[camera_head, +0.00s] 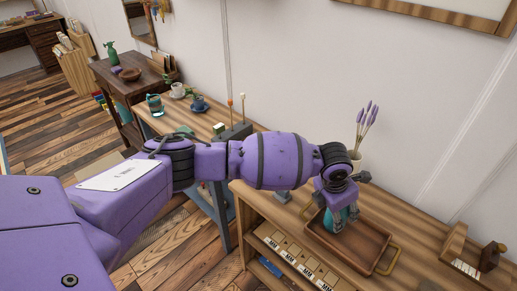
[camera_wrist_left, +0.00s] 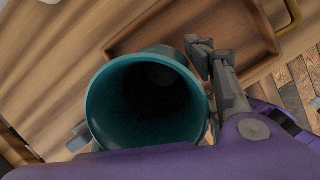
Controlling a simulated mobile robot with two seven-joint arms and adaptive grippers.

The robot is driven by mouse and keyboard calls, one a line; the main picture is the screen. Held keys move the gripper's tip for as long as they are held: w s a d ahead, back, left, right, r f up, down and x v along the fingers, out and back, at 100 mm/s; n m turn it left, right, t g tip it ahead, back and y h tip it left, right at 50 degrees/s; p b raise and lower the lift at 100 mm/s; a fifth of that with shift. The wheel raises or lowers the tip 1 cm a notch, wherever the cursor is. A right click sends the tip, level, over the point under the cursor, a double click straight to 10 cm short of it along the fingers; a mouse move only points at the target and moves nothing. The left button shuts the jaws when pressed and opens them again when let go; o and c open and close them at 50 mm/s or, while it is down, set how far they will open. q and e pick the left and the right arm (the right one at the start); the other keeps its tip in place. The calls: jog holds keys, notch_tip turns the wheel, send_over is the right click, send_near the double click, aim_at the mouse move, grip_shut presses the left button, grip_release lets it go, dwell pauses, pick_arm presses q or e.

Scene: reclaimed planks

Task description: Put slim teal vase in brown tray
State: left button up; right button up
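The slim teal vase (camera_head: 335,221) is between the fingers of my left gripper (camera_head: 339,207), over the back left part of the brown tray (camera_head: 372,257). In the left wrist view the vase's open round mouth (camera_wrist_left: 147,98) faces the camera. A finger of my left gripper (camera_wrist_left: 150,105) lies against each side of it, so the gripper appears shut on the vase. The brown tray (camera_wrist_left: 190,24) shows beyond the vase there. The vase's base is hidden, so I cannot tell whether it touches the tray floor. My right gripper is out of view.
The tray has brass handles (camera_head: 391,262) and stands on a wooden bench (camera_head: 420,238). A pale vase with purple flowers (camera_head: 358,157) stands behind it. A wooden holder (camera_head: 455,247) is to the right.

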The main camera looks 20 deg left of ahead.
pick_arm(q)
jog(key=shift+o, duration=1.2)
jog(key=shift+r, duration=0.1)
jog(key=shift+r, duration=0.5)
jog(key=v, duration=1.1)
jog(key=shift+p, duration=0.35)
jog(key=shift+s, duration=0.15)
